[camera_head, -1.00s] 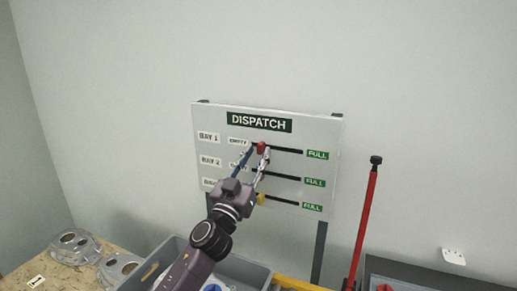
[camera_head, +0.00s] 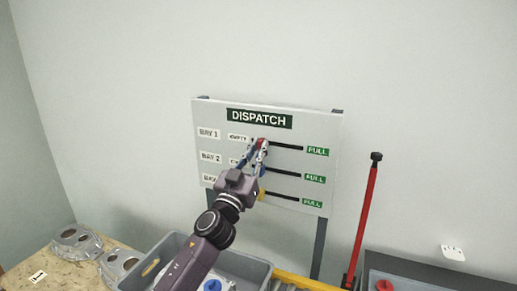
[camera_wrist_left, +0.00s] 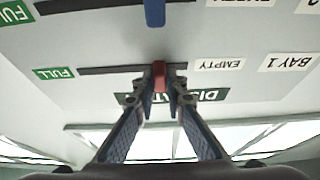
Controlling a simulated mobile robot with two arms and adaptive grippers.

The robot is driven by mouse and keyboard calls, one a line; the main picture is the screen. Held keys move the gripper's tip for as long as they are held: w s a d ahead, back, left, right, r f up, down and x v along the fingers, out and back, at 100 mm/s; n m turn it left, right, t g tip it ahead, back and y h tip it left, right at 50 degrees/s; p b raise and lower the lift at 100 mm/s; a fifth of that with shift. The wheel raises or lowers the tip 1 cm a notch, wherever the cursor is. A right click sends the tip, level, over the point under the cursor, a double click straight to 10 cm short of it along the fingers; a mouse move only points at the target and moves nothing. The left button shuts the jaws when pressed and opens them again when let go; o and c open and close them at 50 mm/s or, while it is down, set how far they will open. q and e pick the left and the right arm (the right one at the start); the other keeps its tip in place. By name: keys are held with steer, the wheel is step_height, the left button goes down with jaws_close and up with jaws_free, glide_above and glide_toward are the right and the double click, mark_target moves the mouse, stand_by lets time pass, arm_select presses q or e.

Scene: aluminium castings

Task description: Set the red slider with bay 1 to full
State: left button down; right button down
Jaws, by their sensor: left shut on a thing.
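The red slider (camera_head: 261,141) sits in the bay 1 slot (camera_head: 285,147), near its EMPTY end on the left. My left gripper (camera_head: 260,147) is shut on the red slider, and its fingers partly hide it in the head view. In the left wrist view, upside down, the red slider (camera_wrist_left: 159,75) lies between the two fingertips (camera_wrist_left: 160,92). The green FULL label (camera_head: 317,151) of bay 1 is at the right end of the slot. My right gripper is not in view.
The DISPATCH board (camera_head: 333,125) stands in front of the wall. A blue slider (camera_wrist_left: 154,12) is in the bay 2 slot, and a yellow slider (camera_head: 262,190) is in the lowest slot. A red pole (camera_head: 366,205) stands to the right. A grey crate (camera_head: 262,270) is below.

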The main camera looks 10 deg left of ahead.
arm_select(q)
steer(key=d, duration=0.2)
steer(key=s+d+b, duration=0.1)
steer(key=d, duration=0.4)
steer(key=shift+s+d, duration=0.15)
steer(key=shift+s, duration=0.1)
steer(key=c, duration=2)
jaws_free()
steer(key=shift+s+d, duration=0.1)
steer(key=shift+d, duration=0.05)
steer(key=shift+o, duration=0.2)
